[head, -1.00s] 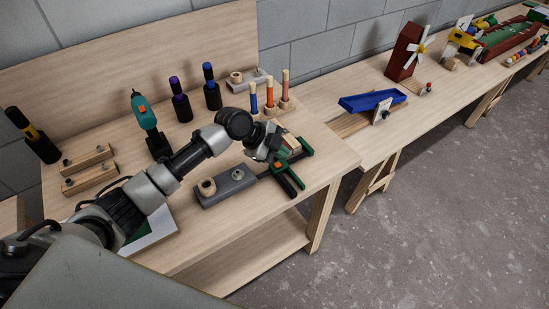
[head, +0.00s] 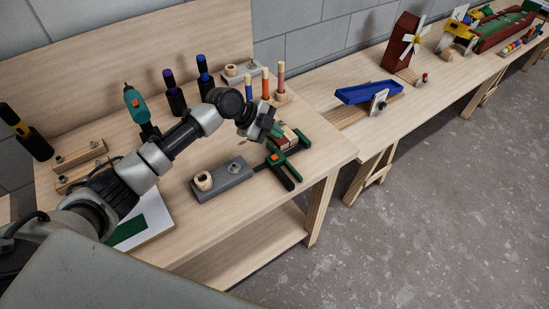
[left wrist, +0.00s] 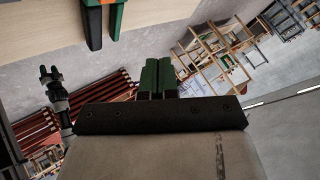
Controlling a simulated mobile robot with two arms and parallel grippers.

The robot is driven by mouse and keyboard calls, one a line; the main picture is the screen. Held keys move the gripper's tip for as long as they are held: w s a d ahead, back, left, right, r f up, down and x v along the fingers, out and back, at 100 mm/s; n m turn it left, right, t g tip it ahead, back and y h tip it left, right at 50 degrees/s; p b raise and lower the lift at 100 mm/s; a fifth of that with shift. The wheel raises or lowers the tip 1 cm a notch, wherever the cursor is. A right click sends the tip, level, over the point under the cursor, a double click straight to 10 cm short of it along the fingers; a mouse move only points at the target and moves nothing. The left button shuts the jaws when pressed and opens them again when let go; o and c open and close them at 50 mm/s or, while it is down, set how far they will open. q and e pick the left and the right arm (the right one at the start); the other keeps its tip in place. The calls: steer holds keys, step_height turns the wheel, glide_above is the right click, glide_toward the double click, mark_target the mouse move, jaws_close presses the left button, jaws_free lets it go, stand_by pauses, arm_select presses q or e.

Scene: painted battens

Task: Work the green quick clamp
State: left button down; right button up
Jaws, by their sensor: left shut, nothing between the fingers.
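The green quick clamp (head: 291,178) lies at the bench's front right edge, with dark bars and an orange button (head: 273,157). Painted batten pieces (head: 288,139) lie at its far side, partly hidden by my arm. My left gripper (head: 277,130) is above and behind the clamp, apart from it. Its green fingers are together and empty in the left wrist view (left wrist: 157,75). Part of the clamp shows at that view's top left (left wrist: 94,25). A small gripper at the left of that view, apparently my right one (left wrist: 51,74), is too small to judge.
A grey block (head: 222,179) with a wooden ring lies left of the clamp. Upright coloured pegs (head: 265,86), dark-handled tools (head: 174,92) and a teal driver (head: 136,104) stand behind. A second bench with a blue tray (head: 369,93) runs right.

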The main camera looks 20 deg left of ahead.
arm_select(q)
steer(key=b, duration=0.3)
glide_above(274, 158)
step_height(274, 158, down, 6)
steer(key=shift+r, duration=0.1)
steer(key=shift+f+b, duration=0.55)
steer(key=shift+b, duration=0.1)
stand_by(1.1)
steer(key=shift+f+b, duration=0.4)
steer(key=shift+b, duration=0.1)
